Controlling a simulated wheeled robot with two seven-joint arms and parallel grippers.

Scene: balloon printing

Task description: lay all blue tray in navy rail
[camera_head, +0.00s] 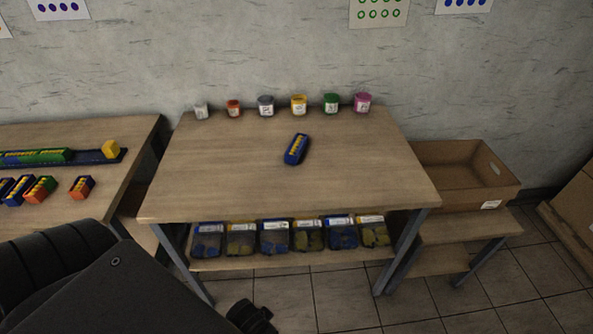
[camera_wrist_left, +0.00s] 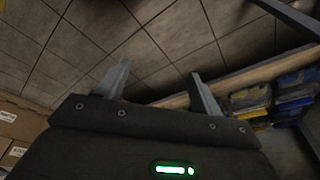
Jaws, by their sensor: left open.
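A blue tray (camera_head: 295,149) with yellow pieces in it lies alone on the middle table, slightly turned. The navy rail (camera_head: 113,157) lies along the left table and runs off the left edge of the head view. Green trays with yellow pieces (camera_head: 42,156) sit in it, and a yellow block (camera_head: 110,149) is at its right end. In front of it stand blue trays (camera_head: 18,189), a green and orange tray (camera_head: 41,188) and an orange and blue tray (camera_head: 82,187). My left gripper (camera_wrist_left: 160,90) is open and empty above the floor. My right gripper is not in view.
Several small colored cups (camera_head: 299,105) line the back of the middle table (camera_head: 220,180). Bins (camera_head: 275,237) of blue and yellow pieces fill its lower shelf. A cardboard box (camera_head: 465,175) stands on a low bench at right. The middle tabletop is mostly clear.

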